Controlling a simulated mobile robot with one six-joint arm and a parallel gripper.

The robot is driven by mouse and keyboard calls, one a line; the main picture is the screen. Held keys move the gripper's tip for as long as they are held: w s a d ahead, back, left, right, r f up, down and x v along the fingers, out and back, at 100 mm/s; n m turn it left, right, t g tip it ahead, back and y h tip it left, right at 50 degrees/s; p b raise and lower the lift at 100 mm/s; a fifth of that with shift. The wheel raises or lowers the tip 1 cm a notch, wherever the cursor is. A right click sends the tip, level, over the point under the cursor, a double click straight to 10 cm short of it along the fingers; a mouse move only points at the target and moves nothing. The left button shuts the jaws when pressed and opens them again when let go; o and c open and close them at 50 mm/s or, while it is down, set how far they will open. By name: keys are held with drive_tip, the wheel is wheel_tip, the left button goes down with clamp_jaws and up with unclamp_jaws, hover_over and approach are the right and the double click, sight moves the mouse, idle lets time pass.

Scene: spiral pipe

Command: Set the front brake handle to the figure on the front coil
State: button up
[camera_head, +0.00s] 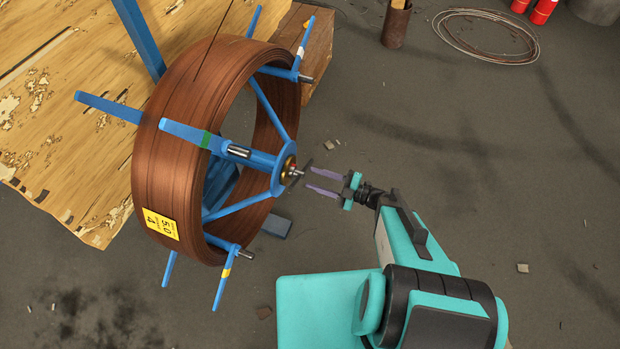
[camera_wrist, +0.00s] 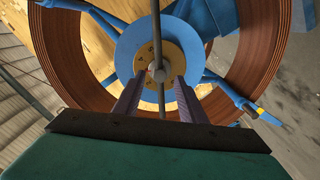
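The front coil (camera_head: 165,130) is a ring of copper-brown wire on a blue spoked reel. Its yellow label (camera_head: 161,224) shows "50" and "4", with small print too fine to read. The brake handle (camera_head: 304,171) is a thin grey crossbar on the reel's hub. In the wrist view the bar (camera_wrist: 156,22) stands nearly upright in front of a yellow dial (camera_wrist: 143,58) with small dark marks, too small to read. My gripper (camera_head: 310,178) is open and faces the hub; its fingertips are on either side of the bar in the wrist view. I cannot tell whether they touch it.
Blue arms with coloured bands, such as the green-banded one (camera_head: 185,133), stick out around the coil. A worn wooden board (camera_head: 60,110) lies behind it. A rusty tube (camera_head: 397,24), a loose wire coil (camera_head: 486,36) and red cylinders (camera_head: 540,10) stand far back. The floor at right is mostly clear.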

drive_tip(key=v, duration=0.9)
drive_tip(key=shift+s+d, duration=0.2)
drive_tip(key=shift+s, duration=0.1)
drive_tip(key=shift+r, duration=0.1)
